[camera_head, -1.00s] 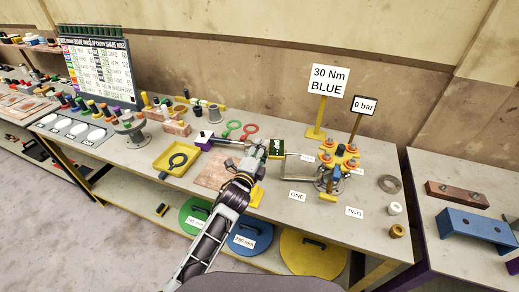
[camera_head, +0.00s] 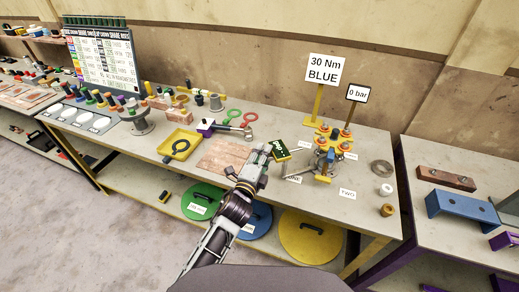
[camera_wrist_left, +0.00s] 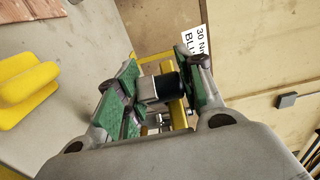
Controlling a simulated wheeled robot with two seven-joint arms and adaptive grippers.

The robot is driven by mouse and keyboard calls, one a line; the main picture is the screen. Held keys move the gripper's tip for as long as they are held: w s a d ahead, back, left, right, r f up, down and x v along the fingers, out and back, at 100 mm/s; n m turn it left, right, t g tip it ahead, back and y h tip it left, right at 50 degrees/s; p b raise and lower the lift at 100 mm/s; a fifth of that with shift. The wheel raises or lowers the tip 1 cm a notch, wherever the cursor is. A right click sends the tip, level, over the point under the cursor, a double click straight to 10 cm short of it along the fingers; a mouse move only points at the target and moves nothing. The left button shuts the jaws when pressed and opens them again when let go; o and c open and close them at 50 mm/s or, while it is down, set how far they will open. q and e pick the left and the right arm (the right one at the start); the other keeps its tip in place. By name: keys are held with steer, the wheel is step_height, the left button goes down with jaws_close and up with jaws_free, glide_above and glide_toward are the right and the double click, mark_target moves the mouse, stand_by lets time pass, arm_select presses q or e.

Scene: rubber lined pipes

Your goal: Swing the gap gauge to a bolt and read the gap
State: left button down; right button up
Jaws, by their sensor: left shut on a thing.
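The gap gauge (camera_head: 280,151) is a small dark green box with light digits, too small to read, just left of the bolted flange assembly (camera_head: 327,158). The assembly has a yellow top with several red-orange bolt caps. My left gripper (camera_head: 262,153) is at the gauge's left side. In the left wrist view its green-padded fingers (camera_wrist_left: 158,92) are shut on a black cylindrical part (camera_wrist_left: 160,87) of the gauge. The gauge lies tilted in the head view. I cannot tell whether its tip touches a bolt. My right gripper is not in view.
A "30 Nm BLUE" sign (camera_head: 323,70) and a "0 bar" sign (camera_head: 357,93) stand behind the flange. A yellow tray (camera_head: 180,145) and a copper-coloured plate (camera_head: 222,155) lie left. A grey ring (camera_head: 382,168) and a white bushing (camera_head: 386,189) lie right.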

arm_select(q)
steer(key=shift+s+d, duration=0.45)
steer(key=shift+s, duration=0.3)
steer(key=shift+s+d, duration=0.45)
steer(key=shift+s, duration=0.25)
steer(key=c, duration=1.3)
jaws_free()
steer(key=o, duration=0.4)
steer(key=shift+w+d, duration=0.15)
steer(key=shift+d, duration=0.05)
steer(key=shift+a, duration=0.3)
steer(key=shift+s, duration=0.2)
steer(key=v, duration=1.1)
steer(key=shift+s, duration=0.25)
steer(key=shift+a, duration=0.1)
